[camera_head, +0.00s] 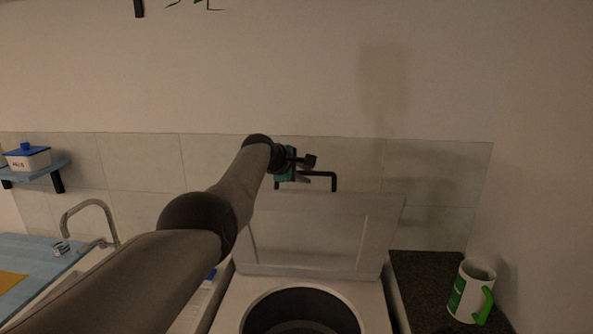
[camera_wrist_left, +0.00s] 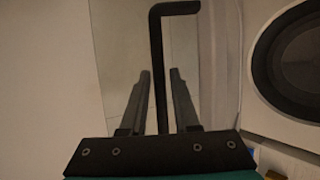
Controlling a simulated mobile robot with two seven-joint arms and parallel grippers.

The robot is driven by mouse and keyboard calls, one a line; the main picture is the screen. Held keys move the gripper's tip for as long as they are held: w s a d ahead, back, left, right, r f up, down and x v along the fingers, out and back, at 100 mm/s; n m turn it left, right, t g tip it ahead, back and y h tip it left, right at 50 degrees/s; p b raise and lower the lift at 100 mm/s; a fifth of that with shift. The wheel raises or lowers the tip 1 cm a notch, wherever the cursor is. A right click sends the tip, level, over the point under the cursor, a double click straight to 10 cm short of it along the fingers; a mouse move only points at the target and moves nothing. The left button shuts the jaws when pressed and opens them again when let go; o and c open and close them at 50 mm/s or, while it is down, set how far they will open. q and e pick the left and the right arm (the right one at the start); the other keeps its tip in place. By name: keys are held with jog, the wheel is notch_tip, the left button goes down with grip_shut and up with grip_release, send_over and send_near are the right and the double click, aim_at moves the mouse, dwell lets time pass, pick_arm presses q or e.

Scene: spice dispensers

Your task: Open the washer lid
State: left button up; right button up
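The washer (camera_head: 222,312) is at the bottom centre of the head view, with its round dark drum opening (camera_head: 300,316) uncovered. Its pale lid (camera_head: 318,230) stands raised at the back, near the tiled wall. A black bent handle (camera_head: 335,181) shows at the lid's top edge. My left gripper (camera_head: 310,160) is up at this handle. In the left wrist view, the handle (camera_wrist_left: 160,60) runs between the two fingers of my left gripper (camera_wrist_left: 160,78), with gaps beside it, so the fingers look open around it. My right gripper is not in view.
A white and green mug (camera_head: 470,292) stands on the dark counter (camera_head: 425,275) right of the washer. A sink tap (camera_head: 90,207) is at the left. A blue shelf (camera_head: 45,172) holds a white box with a blue lid (camera_head: 27,157). My left arm crosses above the washer's left side.

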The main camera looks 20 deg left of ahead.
pick_arm(q)
jog(key=shift+s+r, duration=0.1)
jog(key=shift+s+a+r, duration=0.15)
jog(key=shift+s+r, duration=0.1)
jog(key=shift+s, duration=0.1)
jog(key=shift+s+r+p, duration=0.25)
jog(key=shift+s+p, duration=0.05)
jog(key=shift+s, duration=0.3)
jog(key=b+v, duration=0.2)
jog(key=v, duration=1)
jog(key=shift+s+r+b, duration=0.2)
jog(key=shift+s+b, duration=0.1)
jog(key=shift+a, duration=0.1)
